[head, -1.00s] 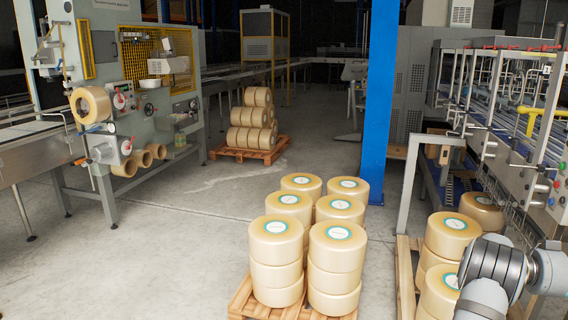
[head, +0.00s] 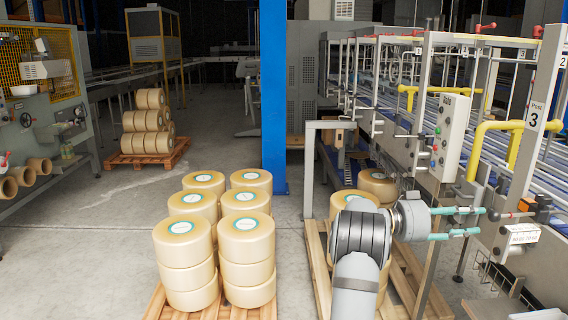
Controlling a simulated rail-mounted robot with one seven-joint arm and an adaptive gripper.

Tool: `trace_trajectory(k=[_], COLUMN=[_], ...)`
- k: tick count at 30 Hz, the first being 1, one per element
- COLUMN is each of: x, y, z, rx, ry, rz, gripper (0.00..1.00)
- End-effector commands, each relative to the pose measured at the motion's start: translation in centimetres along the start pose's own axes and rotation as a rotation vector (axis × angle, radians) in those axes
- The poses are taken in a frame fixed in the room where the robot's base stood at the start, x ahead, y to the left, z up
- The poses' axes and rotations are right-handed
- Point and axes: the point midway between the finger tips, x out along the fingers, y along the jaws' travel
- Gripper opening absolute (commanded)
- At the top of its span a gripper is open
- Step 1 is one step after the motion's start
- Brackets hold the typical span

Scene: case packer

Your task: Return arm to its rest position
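My arm rises from the bottom of the head view, right of centre. My gripper (head: 479,221) extends to the right from the wrist, with its two teal fingers apart. Nothing shows between the fingers. The fingers point towards the metal frame of the packing machine (head: 428,150); I cannot tell how much space lies between them and it.
Tape rolls (head: 247,235) stand stacked on a wooden pallet (head: 157,305) left of my arm. More rolls (head: 377,185) stand behind my arm on another pallet (head: 318,245). A blue column (head: 273,100) stands behind. Open floor (head: 110,220) lies at the left.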

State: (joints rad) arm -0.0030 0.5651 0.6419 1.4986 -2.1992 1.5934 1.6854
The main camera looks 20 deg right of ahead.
Motion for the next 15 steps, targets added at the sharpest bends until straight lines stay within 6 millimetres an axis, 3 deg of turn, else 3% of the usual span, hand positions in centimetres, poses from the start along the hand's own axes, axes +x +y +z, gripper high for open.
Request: trace_trajectory(k=[6, 15], x=[-0.97, -0.87], y=[0.02, 0.02], z=[0.07, -0.07], rx=[0.001, 0.000], ry=[-0.001, -0.001], rz=[0.000, 0.001], gripper=[0.38, 0.38])
